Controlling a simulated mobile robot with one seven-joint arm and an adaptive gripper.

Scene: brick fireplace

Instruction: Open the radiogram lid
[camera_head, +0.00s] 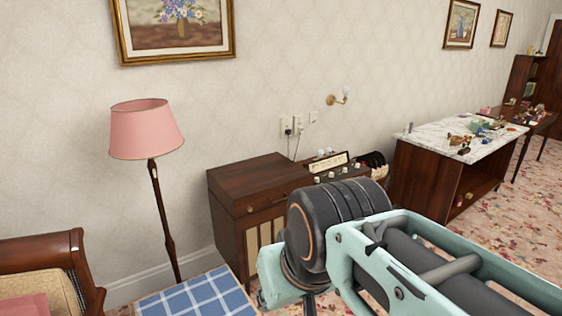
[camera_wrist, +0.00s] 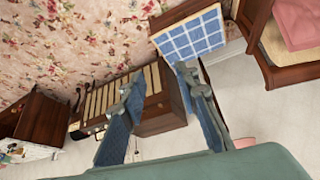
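The radiogram (camera_head: 245,210) is a dark wooden cabinet against the wall, left of centre in the head view. Its flat wooden lid (camera_head: 250,176) on the left lies shut. The right part of its top shows a pale dial and several knobs (camera_head: 335,166). My arm hides much of its front right. In the wrist view, turned nearly upside down, the radiogram (camera_wrist: 158,105) shows behind and between my fingers, with cream slatted panels. My gripper (camera_wrist: 160,78) is open and empty, its two blue-grey fingers apart. I see no contact with the lid. The head view does not show the fingers.
A blue checked table (camera_head: 195,295) stands in front of the radiogram, and a pink-shaded lamp (camera_head: 147,130) to its left. A wooden armchair (camera_head: 50,265) is at lower left. A marble-topped cabinet (camera_head: 440,180) with small items stands to the right.

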